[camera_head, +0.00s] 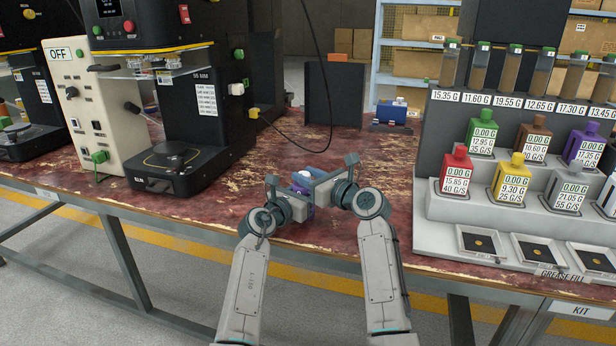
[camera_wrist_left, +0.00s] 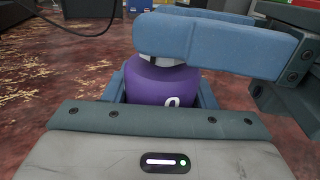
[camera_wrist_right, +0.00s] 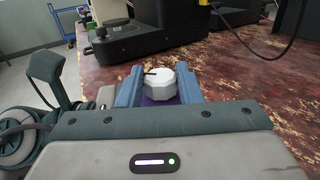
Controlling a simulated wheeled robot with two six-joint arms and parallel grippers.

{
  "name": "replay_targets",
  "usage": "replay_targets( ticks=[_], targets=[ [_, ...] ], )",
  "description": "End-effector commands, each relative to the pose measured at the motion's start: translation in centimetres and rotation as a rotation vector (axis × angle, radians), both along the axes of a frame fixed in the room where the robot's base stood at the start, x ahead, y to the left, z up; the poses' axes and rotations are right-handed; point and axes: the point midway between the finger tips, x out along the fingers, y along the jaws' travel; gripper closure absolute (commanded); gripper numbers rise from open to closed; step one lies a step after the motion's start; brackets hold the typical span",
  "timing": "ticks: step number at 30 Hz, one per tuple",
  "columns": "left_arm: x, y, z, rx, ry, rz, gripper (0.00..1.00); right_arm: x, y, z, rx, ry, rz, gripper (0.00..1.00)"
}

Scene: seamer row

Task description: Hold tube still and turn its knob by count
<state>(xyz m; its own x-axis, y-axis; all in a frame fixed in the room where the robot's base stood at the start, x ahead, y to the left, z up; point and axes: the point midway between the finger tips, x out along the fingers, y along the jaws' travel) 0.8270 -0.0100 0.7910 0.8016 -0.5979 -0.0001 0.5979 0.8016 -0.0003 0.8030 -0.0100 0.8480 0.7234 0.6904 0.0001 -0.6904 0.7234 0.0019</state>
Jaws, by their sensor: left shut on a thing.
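The purple tube (camera_wrist_left: 160,85) stands upright in the left wrist view, with part of a white marking on its side. My left gripper (camera_head: 297,196) is shut on the tube's body. The white faceted knob (camera_wrist_right: 160,84) is on top of the tube and has a dark mark on its upper left. My right gripper (camera_head: 318,180) is at the knob, with one blue finger on each side. Its fingers are apart; firm contact with the knob is not clear. In the left wrist view a right finger (camera_wrist_left: 215,42) hides most of the knob.
A black seamer machine (camera_head: 175,165) and a cream panel marked OFF (camera_head: 90,110) stand at left. A stepped rack (camera_head: 445,240) with several coloured, labelled tubes stands at right. A blue device (camera_head: 392,112) sits behind. The worn red table (camera_head: 370,165) around the grippers is clear.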

Motion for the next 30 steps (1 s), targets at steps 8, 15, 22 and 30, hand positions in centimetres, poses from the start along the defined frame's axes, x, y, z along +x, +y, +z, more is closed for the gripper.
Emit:
replay_targets(
  ticks=[8,15,22,30],
  targets=[
    [-0.01,-0.01,-0.03,0.000,0.000,0.000,0.75,-0.04,0.09,-0.07,0.001,0.002,-0.016,0.92],
    [-0.01,-0.02,-0.02,0.000,0.000,0.000,0.75,-0.14,0.19,-0.11,-0.002,0.002,-0.113,0.92],
    [-0.01,-0.02,-0.01,0.000,0.000,0.000,0.75,-0.14,0.10,-0.07,-0.001,0.001,-0.133,0.92],
    [0.00,0.00,-0.01,0.000,0.000,0.000,0.75,-0.13,0.11,-0.06,-0.001,0.001,-0.132,0.47]
  ],
)
